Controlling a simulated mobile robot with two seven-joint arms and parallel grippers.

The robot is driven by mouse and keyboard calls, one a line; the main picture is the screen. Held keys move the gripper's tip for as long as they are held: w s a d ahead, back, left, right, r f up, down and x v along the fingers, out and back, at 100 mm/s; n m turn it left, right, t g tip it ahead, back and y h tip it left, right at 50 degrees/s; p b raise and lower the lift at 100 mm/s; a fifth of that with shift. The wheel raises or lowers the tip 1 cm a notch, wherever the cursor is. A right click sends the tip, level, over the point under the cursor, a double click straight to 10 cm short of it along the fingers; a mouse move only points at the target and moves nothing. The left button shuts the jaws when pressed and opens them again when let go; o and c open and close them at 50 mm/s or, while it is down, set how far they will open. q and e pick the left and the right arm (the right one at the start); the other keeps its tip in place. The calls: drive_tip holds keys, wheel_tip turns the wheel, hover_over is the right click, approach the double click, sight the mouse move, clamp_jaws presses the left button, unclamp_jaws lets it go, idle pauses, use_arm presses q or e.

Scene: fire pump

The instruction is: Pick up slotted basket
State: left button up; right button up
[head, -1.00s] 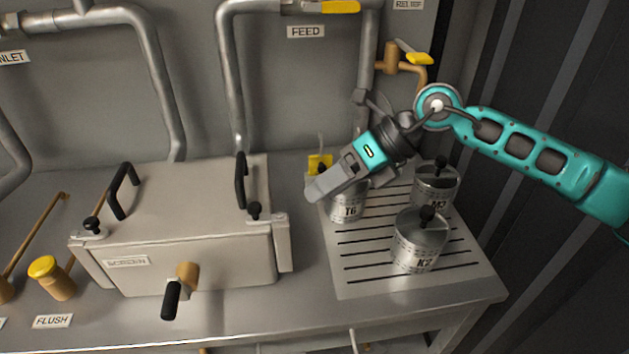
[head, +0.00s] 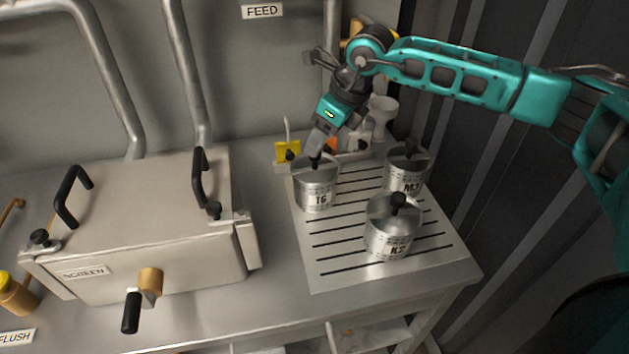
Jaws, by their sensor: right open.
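Three metal lidded canisters with black knobs stand upright on a slotted drain plate (head: 335,275). The one labelled T6 (head: 316,192) is at the back left, M3 (head: 405,177) at the back right, and K2 (head: 388,235) at the front. I cannot tell which of them is a slotted basket; no slots show on their walls. My right gripper (head: 317,143) is open and points down just above or behind the T6 knob. I cannot tell whether it touches the knob. My left gripper is not in view.
The screen box (head: 150,215) with black handles stands left of the plate. A yellow tag (head: 287,151) and a pale funnel-like piece (head: 383,108) are behind the canisters. A dark ribbed wall (head: 470,130) bounds the right side. The plate's front left is bare.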

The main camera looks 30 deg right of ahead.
sight(315, 176)
drive_tip(key=shift+p+x, duration=0.3)
drive_tip(key=shift+x, duration=2.45)
drive_tip(key=shift+s, duration=0.15)
drive_tip(key=shift+c, duration=0.4)
clamp_jaws()
